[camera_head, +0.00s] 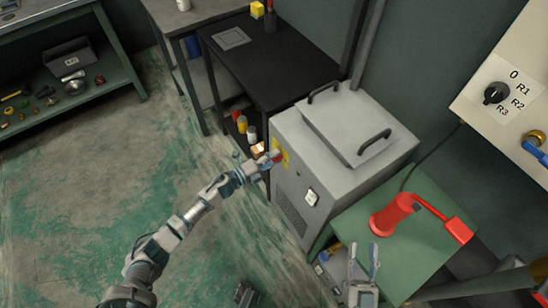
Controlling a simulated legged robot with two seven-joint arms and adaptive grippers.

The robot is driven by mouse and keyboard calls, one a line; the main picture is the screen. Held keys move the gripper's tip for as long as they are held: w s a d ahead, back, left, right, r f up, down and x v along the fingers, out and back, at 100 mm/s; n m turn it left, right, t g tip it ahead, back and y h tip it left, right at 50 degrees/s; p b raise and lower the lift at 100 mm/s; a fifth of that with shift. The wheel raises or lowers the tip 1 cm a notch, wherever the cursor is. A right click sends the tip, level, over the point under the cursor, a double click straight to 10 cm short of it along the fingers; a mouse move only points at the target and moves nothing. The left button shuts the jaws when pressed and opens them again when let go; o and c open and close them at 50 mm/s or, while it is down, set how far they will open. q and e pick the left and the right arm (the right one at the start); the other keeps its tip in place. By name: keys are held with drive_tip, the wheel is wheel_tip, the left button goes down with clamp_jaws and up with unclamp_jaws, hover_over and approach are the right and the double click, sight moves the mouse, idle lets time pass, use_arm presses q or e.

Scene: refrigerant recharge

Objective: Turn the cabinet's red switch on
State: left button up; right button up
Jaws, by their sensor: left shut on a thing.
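The grey cabinet (318,200) stands right of centre, with two black handles on its lid. Its red switch (277,155) sits on a yellow plate (285,158) on the upper part of the cabinet's left-facing side. My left gripper (268,160) is at the switch, shut on it and partly hiding it. The switch's exact angle is too small to tell. My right gripper (363,262) is open and empty, fingers pointing up, in front of the green table and below the cabinet.
A green table (420,258) right of the cabinet holds a red tool (398,212). A panel with a black R1-R2-R3 knob (495,93) hangs at upper right. A black table (290,62) stands behind the cabinet. The floor (110,190) at left is clear.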

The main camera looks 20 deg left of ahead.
use_arm(q)
drive_tip(key=shift+f, duration=0.3)
drive_tip(key=o, duration=1.1)
drive_tip(key=shift+r, duration=0.1)
